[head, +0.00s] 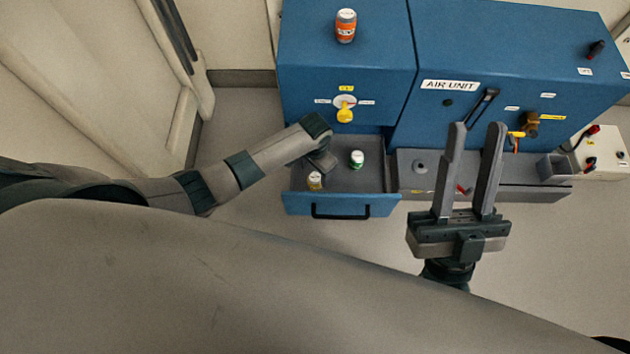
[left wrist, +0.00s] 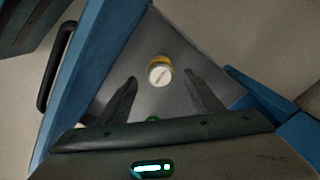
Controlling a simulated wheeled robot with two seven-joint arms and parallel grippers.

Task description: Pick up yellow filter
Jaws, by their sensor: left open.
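The yellow filter (head: 314,181) is a small canister with a pale top, standing in the open blue drawer (head: 340,204) near its front left. In the left wrist view the yellow filter (left wrist: 160,71) shows ahead of the gap between my fingertips, with no visible contact. My left gripper (head: 322,163) is over the drawer, just behind the filter in the head view; its fingers are mostly hidden there. In the left wrist view my left gripper (left wrist: 161,77) is open and empty. My right gripper (head: 477,125) is open, pointing up before the air unit, away from the filter.
A green filter (head: 357,159) stands in the drawer to the right; a sliver of green (left wrist: 152,119) shows by my gripper. A yellow knob (head: 345,115) juts out above the drawer. Drawer walls surround my left gripper.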

